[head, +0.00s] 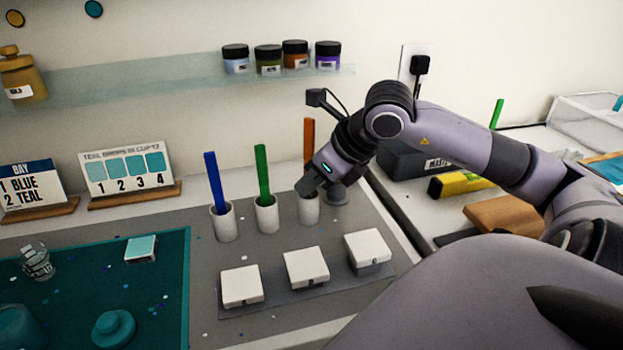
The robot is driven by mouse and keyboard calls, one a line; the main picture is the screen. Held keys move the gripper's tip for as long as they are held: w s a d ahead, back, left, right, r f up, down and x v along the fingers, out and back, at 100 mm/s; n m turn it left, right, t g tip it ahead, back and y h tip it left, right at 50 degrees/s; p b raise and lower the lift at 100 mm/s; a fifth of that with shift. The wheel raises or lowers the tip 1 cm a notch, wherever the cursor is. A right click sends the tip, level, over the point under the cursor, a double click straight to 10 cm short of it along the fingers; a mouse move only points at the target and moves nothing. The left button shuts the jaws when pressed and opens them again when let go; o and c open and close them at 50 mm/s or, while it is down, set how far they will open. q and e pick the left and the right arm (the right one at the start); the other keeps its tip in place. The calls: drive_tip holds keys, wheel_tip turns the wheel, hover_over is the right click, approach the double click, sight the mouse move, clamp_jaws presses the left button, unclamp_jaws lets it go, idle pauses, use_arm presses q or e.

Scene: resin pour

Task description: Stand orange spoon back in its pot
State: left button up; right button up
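The orange spoon (309,138) stands nearly upright, its handle rising behind my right gripper. Its lower part is hidden by the gripper. A white pot (309,211) is directly below, at the right end of a row of pots, and the spoon lines up with it. My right gripper (307,188) points down and left, with its dark fingertips at the pot's rim, overlapping the spoon's line. I cannot tell whether the fingers are closed on the spoon or how deep it sits in the pot. My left gripper is not in view.
A blue spoon (212,181) and a green spoon (262,172) stand in neighbouring white pots. White lidded boxes (305,267) sit in front. A teal mat (172,290) with a cup and small items lies left. A yellow box (460,184) lies right, near my arm.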

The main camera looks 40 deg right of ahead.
drive_tip(key=shift+s+f+g, duration=0.3)
drive_tip(key=shift+f, duration=0.3)
drive_tip(key=shift+o, duration=0.3)
drive_tip(key=shift+s+d+r+b, duration=0.15)
drive_tip(key=shift+r+b, duration=0.3)
drive_tip(key=shift+r, duration=0.25)
drive_tip(key=shift+o, duration=0.2)
drive_tip(key=a+v, duration=0.1)
drive_tip(key=v, duration=0.5)
drive_tip(key=shift+d+r+b, duration=0.3)
drive_tip(key=shift+d+b, duration=0.05)
drive_tip(key=shift+d, duration=0.1)
drive_tip(key=shift+a, duration=0.1)
